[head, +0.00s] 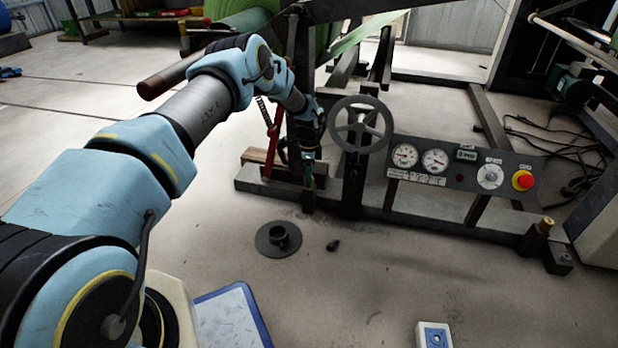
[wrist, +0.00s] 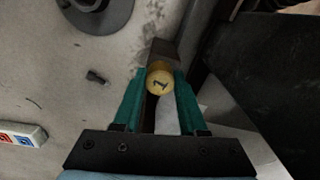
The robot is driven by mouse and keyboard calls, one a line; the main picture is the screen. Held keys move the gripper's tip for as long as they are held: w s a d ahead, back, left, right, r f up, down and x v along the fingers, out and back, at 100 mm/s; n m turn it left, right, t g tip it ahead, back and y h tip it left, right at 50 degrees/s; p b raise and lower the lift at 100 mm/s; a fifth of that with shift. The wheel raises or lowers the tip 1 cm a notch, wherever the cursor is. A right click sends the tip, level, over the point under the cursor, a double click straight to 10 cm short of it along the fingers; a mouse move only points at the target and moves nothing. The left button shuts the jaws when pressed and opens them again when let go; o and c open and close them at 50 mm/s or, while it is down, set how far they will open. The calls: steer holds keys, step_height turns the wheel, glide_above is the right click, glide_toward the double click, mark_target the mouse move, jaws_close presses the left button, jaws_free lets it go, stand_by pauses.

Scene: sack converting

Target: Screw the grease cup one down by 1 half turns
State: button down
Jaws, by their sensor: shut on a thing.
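The grease cup one (wrist: 158,80) is a round brass-coloured cap with a dark "1" on its top, seen from above in the wrist view. My gripper (wrist: 159,88) has its two green fingers on either side of the cup and is shut on it. The cup sits over a dark block on the machine frame. In the head view my gripper (head: 308,180) points down at the frame's left end, beside the handwheel, and the cup cannot be made out there.
A grey handwheel (head: 360,124) stands just right of my gripper. A panel (head: 460,165) with gauges and a red stop button (head: 523,180) is further right. Another brass cup (head: 546,225) stands at the frame's right end. A dark round base (head: 278,240) lies on the floor.

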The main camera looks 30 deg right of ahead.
steer(key=shift+m, duration=1)
steer(key=shift+c, duration=2.2)
jaws_free()
